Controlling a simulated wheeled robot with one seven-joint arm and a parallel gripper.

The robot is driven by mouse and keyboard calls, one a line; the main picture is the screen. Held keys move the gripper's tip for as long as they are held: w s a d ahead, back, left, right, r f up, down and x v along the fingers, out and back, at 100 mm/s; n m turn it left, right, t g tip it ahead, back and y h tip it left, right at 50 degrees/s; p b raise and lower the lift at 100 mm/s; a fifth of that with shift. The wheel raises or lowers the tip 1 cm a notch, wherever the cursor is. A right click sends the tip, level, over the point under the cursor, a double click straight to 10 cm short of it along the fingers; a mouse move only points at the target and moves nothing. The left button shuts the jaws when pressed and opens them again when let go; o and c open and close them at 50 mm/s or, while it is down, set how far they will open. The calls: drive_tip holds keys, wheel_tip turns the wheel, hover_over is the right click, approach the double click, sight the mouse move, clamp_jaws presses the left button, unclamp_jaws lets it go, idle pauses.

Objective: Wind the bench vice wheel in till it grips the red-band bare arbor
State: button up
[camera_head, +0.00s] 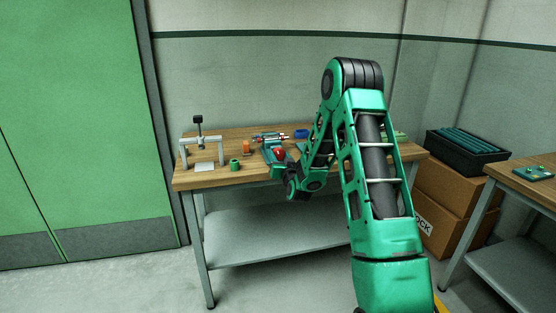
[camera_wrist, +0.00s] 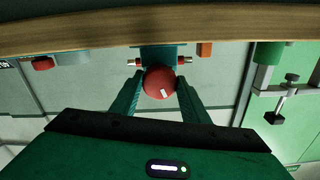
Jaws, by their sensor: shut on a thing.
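The red round vice wheel (camera_wrist: 158,84) with a small white mark sits between the two fingers of my gripper (camera_wrist: 160,90), which is shut on it. The teal bench vice (camera_wrist: 158,54) is just behind the wheel. The bare arbor (camera_wrist: 187,61), metal with red at its ends, sticks out on both sides of the vice. In the head view the arbor (camera_head: 271,136) lies across the vice at the bench's middle, and the wheel (camera_head: 280,153) shows red at the front. The vice jaws are hidden, so I cannot tell whether they touch the arbor.
The wooden bench (camera_head: 215,178) also holds a small press (camera_head: 183,150), a green roll (camera_head: 235,165), an orange block (camera_head: 247,148) and a blue ring (camera_head: 301,134). A black crate (camera_head: 466,150) on cardboard boxes (camera_head: 440,222) and a second bench (camera_head: 535,190) stand right.

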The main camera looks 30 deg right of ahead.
drive_tip(key=m, duration=0.4)
drive_tip(key=shift+a+m, duration=0.15)
drive_tip(key=shift+m, duration=1.95)
drive_tip(key=o, duration=1.1)
drive_tip(key=shift+c, duration=0.2)
drive_tip(key=shift+s, duration=0.1)
